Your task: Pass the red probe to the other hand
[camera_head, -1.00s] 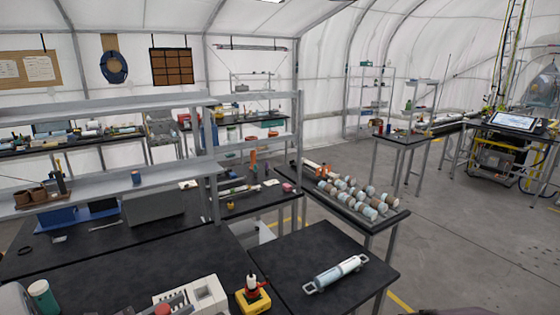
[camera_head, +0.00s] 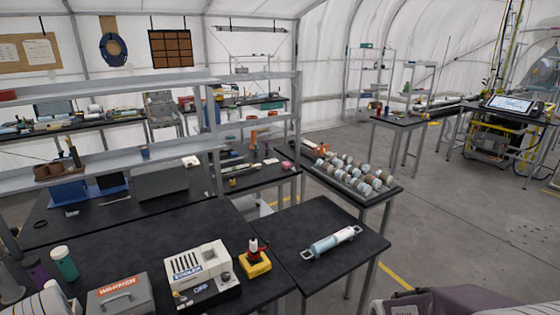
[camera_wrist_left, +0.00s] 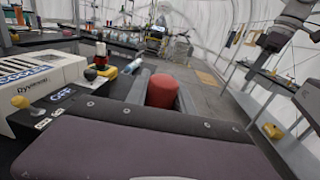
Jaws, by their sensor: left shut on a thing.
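A red cylinder, which I take to be the red probe (camera_wrist_left: 163,90), stands up between the two grey fingers of my left gripper (camera_wrist_left: 162,98) in the left wrist view. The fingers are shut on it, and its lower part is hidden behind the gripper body. Neither gripper's fingers show in the head view; a purple-grey arm part of mine is at its bottom right edge. A grey arm-like part with a dark end shows at the top right of the left wrist view. It may be my right gripper (camera_wrist_left: 272,40), but its jaws are not clear.
A yellow block with a red-and-black top (camera_head: 254,260) stands beside a white cooler unit (camera_head: 201,275) on the black bench. A pale cylinder with end handles (camera_head: 332,242) lies on the small table (camera_head: 290,236). A rack of several cylinders (camera_head: 350,172) is behind. Grey floor is open at right.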

